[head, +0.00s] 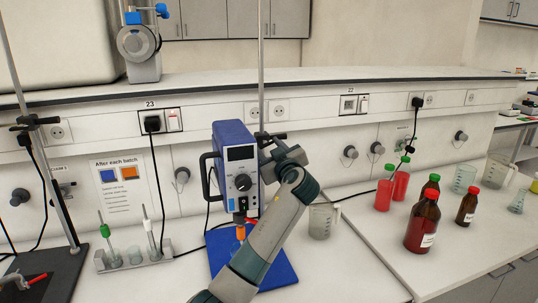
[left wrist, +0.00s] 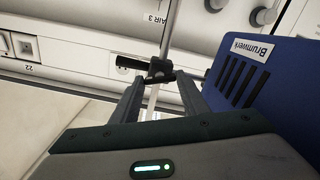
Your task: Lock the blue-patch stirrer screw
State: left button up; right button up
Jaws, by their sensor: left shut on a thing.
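The blue stirrer (head: 238,165) with a dial and display hangs on a metal rod (head: 261,60) above a blue base plate (head: 285,262). A black clamp screw (head: 276,136) sits on the rod beside the stirrer's top. My left gripper (head: 274,148) is at that screw, its fingertips partly hidden by its own wrist. In the left wrist view, the fingers of the left gripper (left wrist: 160,78) reach either side of the black screw (left wrist: 160,69), shut on it. The blue stirrer housing (left wrist: 262,85) is close at the right. My right gripper is not in view.
A card with blue and orange patches (head: 117,187) is on the wall panel. A rack with probes (head: 135,260) stands left. A beaker (head: 322,221), brown bottles (head: 423,222) and red bottles (head: 384,193) stand right. Another stand (head: 45,165) is at far left.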

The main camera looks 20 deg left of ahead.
pick_arm(q)
jog(key=shift+m+b, duration=0.9)
jog(key=shift+m, duration=1.3)
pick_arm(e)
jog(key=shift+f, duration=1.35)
pick_arm(q)
jog(key=o, duration=1.1)
jog(key=shift+c, duration=0.2)
pick_arm(e)
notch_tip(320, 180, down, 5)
jog(key=b, duration=0.5)
pick_arm(q)
jog(key=b+v, duration=0.1)
jog(key=v, duration=1.6)
jog(key=shift+d, duration=0.2)
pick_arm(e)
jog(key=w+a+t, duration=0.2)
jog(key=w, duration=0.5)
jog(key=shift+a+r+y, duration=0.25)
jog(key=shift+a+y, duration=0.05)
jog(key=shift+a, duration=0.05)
